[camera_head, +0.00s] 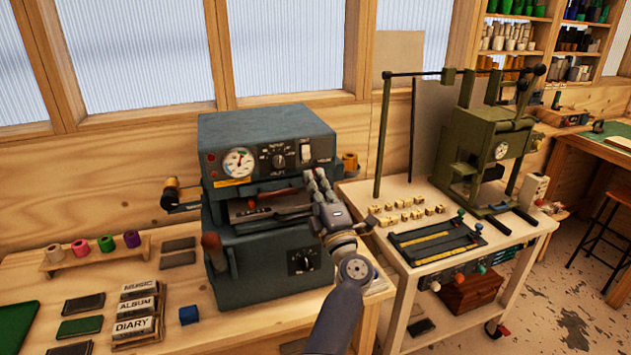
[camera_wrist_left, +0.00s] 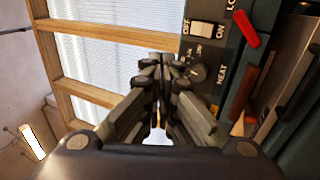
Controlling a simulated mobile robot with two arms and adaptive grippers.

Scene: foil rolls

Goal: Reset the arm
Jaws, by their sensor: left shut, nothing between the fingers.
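My left arm rises from the bottom middle of the head view. My left gripper (camera_head: 318,180) is in front of the right side of the blue-grey foil stamping machine (camera_head: 262,255). Its fingers are shut with nothing between them. In the left wrist view the closed fingertips (camera_wrist_left: 162,62) are near the machine's panel (camera_wrist_left: 205,60) with its switch and heat knob. I cannot tell whether they touch it. My right gripper is in neither view.
Foil rolls (camera_head: 106,244) sit on a wooden rack at left. Signs reading MUSIC, ALBUM and DIARY (camera_head: 135,328) lie near dark blocks on the workbench (camera_head: 225,325). A green press (camera_head: 485,150) and letter blocks (camera_head: 412,215) stand on a cart to the right.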

